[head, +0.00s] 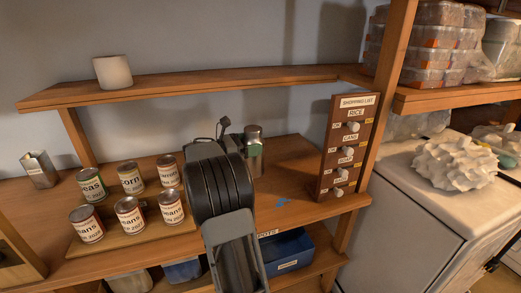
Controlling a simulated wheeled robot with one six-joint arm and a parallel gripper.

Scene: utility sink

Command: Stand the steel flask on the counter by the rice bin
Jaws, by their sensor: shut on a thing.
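The steel flask (253,132) is upright over the wooden counter, just right of my dark arm, which hides part of it. My gripper (242,146) is mostly hidden behind my own arm links and is shut on the flask. I cannot tell whether the flask's base touches the counter (300,165). I cannot pick out a rice bin in this view.
Several labelled cans (130,178) stand on a board at the left. A metal container (40,170) is farther left. A white cup (113,71) stands on the upper shelf (200,82). A shopping-list board (347,148) stands at the right. Blue marks (281,202) lie on bare counter.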

